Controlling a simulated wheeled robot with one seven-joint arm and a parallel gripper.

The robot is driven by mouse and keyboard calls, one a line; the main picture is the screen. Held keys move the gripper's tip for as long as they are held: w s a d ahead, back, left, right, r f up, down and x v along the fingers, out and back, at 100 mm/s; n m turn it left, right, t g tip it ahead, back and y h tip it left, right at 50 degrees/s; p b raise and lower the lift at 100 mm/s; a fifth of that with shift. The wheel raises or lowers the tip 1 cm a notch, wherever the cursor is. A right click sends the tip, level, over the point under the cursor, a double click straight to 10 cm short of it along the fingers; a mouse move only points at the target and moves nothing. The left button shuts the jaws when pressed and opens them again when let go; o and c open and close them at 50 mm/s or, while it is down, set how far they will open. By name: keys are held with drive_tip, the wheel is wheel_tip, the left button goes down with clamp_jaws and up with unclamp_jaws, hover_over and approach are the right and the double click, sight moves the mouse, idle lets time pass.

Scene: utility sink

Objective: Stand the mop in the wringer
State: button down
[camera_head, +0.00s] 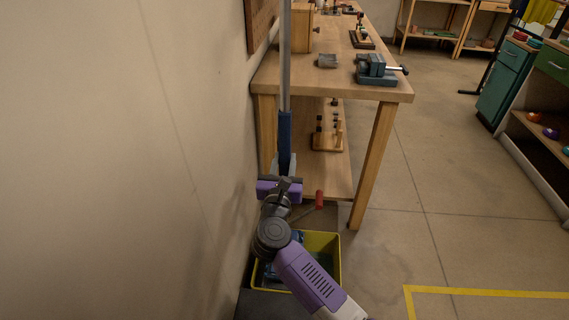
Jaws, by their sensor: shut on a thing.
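The mop (285,70) stands nearly upright in front of the wall, a long grey pole with a dark blue section (285,132) lower down. My gripper (286,167) is shut on the mop near the lower end of that blue section. The mop below my gripper is hidden by the gripper and my arm. A yellow bucket (334,262) is on the floor below, partly behind my arm. Dark blue parts show inside it, probably the wringer (270,270), mostly covered by my arm. I cannot tell whether the mop touches the wringer.
A red-tipped lever (319,199) rises near the bucket. A wooden workbench (335,88) stands close behind, with a blue vise (376,68) on top and a lower shelf. The wall (120,160) is close on the left. Open floor (440,200) lies to the right.

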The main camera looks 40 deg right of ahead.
wheel_tip(320, 180, down, 11)
drive_tip(key=b, duration=0.9)
drive_tip(key=c, duration=1)
unclamp_jaws()
drive_tip(key=shift+f, duration=0.1)
drive_tip(key=p+v, duration=0.1)
drive_tip(key=v, duration=0.6)
drive_tip(key=shift+s+a, duration=0.25)
drive_tip(key=shift+a, duration=0.05)
